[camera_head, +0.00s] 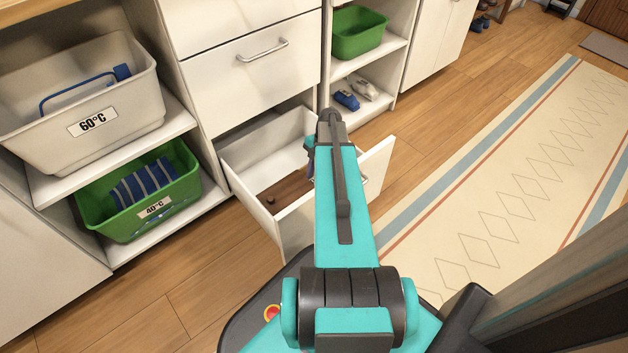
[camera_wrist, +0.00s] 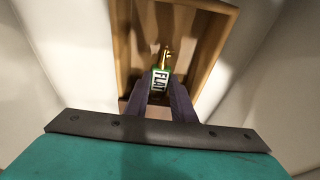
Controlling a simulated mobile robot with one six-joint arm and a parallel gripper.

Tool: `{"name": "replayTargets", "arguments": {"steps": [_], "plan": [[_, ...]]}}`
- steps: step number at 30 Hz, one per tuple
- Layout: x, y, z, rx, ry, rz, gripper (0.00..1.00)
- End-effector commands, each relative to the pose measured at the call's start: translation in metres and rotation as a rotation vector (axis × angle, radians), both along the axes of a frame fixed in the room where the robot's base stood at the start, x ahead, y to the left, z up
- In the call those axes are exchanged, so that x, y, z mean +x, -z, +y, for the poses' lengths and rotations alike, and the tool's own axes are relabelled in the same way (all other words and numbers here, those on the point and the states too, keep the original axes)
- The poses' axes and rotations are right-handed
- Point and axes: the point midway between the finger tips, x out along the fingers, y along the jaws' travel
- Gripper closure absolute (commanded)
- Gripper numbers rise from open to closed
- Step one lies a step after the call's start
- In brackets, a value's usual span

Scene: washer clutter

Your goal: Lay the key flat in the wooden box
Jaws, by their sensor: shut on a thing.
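The wooden box (camera_wrist: 207,55) lies inside the open white drawer, with its open top and pale floor facing the wrist camera. In the head view the brown wooden box (camera_head: 287,191) shows at the drawer's bottom, partly hidden by my arm. My gripper (camera_wrist: 161,86) is shut on the key, whose green tag (camera_wrist: 160,77) reads "FLAT". The key's brass part (camera_wrist: 166,54) sticks out past the fingertips, pointing to the box's far end. Key and fingertips appear over the box's near part; their height above its floor is hard to tell. In the head view my arm hides the key.
The open drawer (camera_head: 276,225) has white walls close around the box. A grey 60°C basket (camera_head: 85,145) and a green 40°C basket (camera_head: 150,222) stand on shelves at left. A green bin (camera_head: 358,36) and shoes (camera_head: 347,99) are behind. A rug (camera_head: 490,200) lies right.

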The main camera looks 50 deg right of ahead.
Motion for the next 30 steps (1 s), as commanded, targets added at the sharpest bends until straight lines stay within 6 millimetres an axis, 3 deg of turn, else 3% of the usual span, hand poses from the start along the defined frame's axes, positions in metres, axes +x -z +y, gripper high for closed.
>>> {"name": "replayTargets", "arguments": {"steps": [3,20,21,23,24,30], "plan": [[0.0003,0.0103,-0.0016,0.000,0.000,0.000,0.99],[0.0007,0.0141,-0.0011,0.000,-0.001,0.001,0.99],[0.0007,0.0139,-0.0010,0.000,-0.001,0.001,0.72],[0.0008,0.0138,-0.0010,0.000,-0.001,0.001,0.62],[0.0008,0.0137,-0.0010,0.000,-0.001,0.001,0.59],[0.0009,0.0137,-0.0009,0.000,-0.002,0.000,0.59]]}}
